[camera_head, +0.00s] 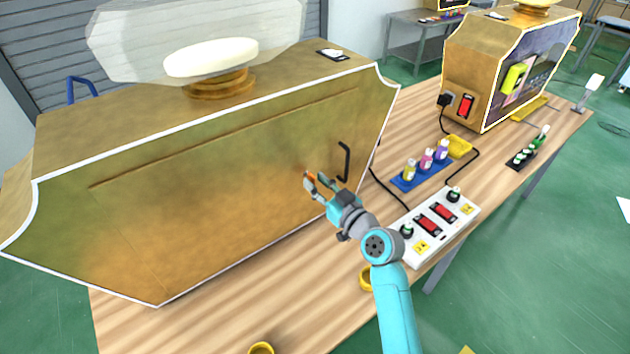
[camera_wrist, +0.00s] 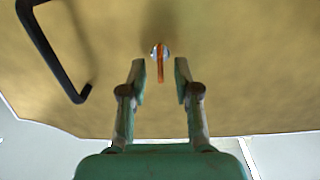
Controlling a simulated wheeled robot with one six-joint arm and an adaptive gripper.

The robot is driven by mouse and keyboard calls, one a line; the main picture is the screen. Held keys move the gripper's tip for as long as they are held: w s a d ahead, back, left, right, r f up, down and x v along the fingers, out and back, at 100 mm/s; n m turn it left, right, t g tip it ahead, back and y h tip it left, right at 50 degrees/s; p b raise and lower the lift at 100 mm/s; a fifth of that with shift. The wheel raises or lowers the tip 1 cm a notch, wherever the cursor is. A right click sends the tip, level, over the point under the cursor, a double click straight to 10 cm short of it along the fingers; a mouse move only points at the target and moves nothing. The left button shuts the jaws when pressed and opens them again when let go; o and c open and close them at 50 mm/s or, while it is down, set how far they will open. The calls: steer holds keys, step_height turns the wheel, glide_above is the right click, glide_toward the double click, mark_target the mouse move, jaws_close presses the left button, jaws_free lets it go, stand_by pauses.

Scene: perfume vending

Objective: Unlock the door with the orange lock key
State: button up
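The orange lock key (camera_wrist: 160,68) shows in the wrist view as a thin upright orange strip in front of a round silvery lock (camera_wrist: 154,52) on the brass-coloured door (camera_wrist: 225,60). My gripper (camera_wrist: 160,72) is open, its two fingers left and right of the key with gaps on both sides. In the head view, my gripper (camera_head: 316,184) is close to the door (camera_head: 220,190), and a bit of orange key (camera_head: 310,176) shows at its fingertips. The door's black handle (camera_head: 346,162) is just right of the gripper; it also shows in the wrist view (camera_wrist: 52,52). The door looks closed.
A white power strip (camera_head: 440,228) with red switches lies right of my arm. Behind it are a blue tray (camera_head: 405,184) with several small bottles and a second brass machine (camera_head: 478,75). A black cable runs along the wooden table (camera_head: 270,295). Yellow rings lie near the front.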

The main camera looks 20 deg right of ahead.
steer(key=shift+w+a, duration=0.25)
steer(key=shift+w, duration=0.4)
jaws_close()
steer(key=shift+m, duration=0.3)
steer(key=m, duration=0.4)
steer(key=shift+d, duration=0.1)
steer(key=m, duration=0.5)
steer(key=shift+d+f+m, duration=0.1)
steer(key=shift+m, duration=1.95)
steer(key=shift+f+m, duration=0.1)
steer(key=shift+m, duration=1.95)
